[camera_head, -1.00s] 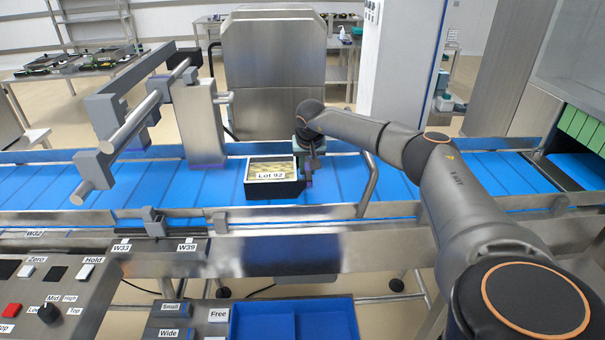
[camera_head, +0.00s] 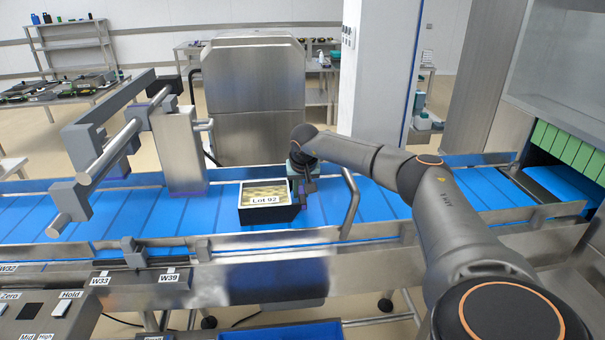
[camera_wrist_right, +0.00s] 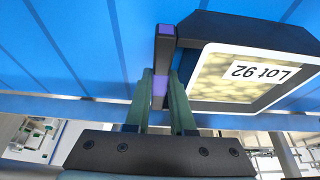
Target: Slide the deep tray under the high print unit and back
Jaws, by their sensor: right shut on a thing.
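The deep tray is a black tray (camera_head: 268,215) with a pale rim, a film top and a label reading "Lot 92". It stands on the blue conveyor, right of the print unit and clear of it. The tray also fills the upper right of the right wrist view (camera_wrist_right: 232,105). My right gripper (camera_head: 303,183) is at the tray's right side. In the wrist view its green fingers (camera_wrist_right: 163,85) are shut on a dark bar with purple ends that joins the tray's side. The grey print unit (camera_head: 178,150) stands over the belt at left. My left gripper is not in view.
A metal guide rail (camera_head: 270,239) runs along the belt's near edge. A bent metal bar (camera_head: 350,205) rises just right of the tray. The blue belt (camera_head: 215,205) is clear between tray and print unit. A control panel (camera_head: 45,315) is at lower left.

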